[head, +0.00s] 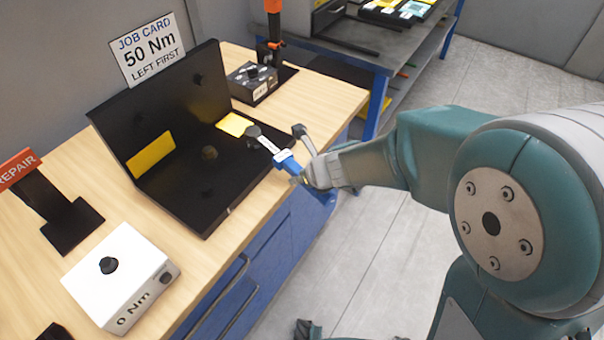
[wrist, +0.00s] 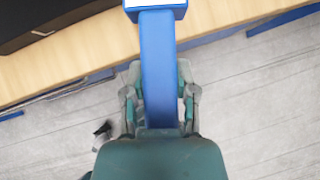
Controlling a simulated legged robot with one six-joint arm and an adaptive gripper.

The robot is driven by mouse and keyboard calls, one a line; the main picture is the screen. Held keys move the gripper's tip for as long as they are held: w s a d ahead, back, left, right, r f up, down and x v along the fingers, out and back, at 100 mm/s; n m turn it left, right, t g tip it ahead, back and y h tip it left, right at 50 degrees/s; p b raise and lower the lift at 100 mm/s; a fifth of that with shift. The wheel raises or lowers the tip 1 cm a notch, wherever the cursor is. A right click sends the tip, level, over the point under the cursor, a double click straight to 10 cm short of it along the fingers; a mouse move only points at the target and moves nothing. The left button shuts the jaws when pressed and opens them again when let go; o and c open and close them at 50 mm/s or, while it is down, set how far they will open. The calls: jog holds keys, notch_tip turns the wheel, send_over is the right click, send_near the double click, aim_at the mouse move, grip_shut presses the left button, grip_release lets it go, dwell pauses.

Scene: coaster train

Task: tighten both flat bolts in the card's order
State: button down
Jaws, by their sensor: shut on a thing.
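My gripper (head: 304,174) is shut on the blue handle of a torque wrench (head: 284,158). The handle also fills the middle of the wrist view (wrist: 158,70). The wrench's dark round head (head: 254,131) is over the right part of the black fixture's flat plate (head: 185,186), beside a yellow patch (head: 234,124). I cannot tell whether it touches a bolt there. A flat bolt (head: 209,152) shows on the plate, left of the wrench head. The job card (head: 147,50) reads "50 Nm, LEFT FIRST". A white box (head: 121,277) with a black knob reads "0 Nm".
The fixture's upright panel (head: 185,105) rises behind the plate and carries another yellow patch. A REPAIR sign (head: 20,168) stands at left. A small dark box (head: 252,83) and an orange-topped stand (head: 273,30) are behind. Bare wood bench lies between fixture and white box.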

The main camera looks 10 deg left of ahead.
jog(key=shift+s+a+r+m+t+h, duration=0.1)
jog(key=shift+s+a+m+t+h, duration=0.45)
jog(key=shift+s+a+m, duration=0.6)
dwell(1.5)
dwell(0.5)
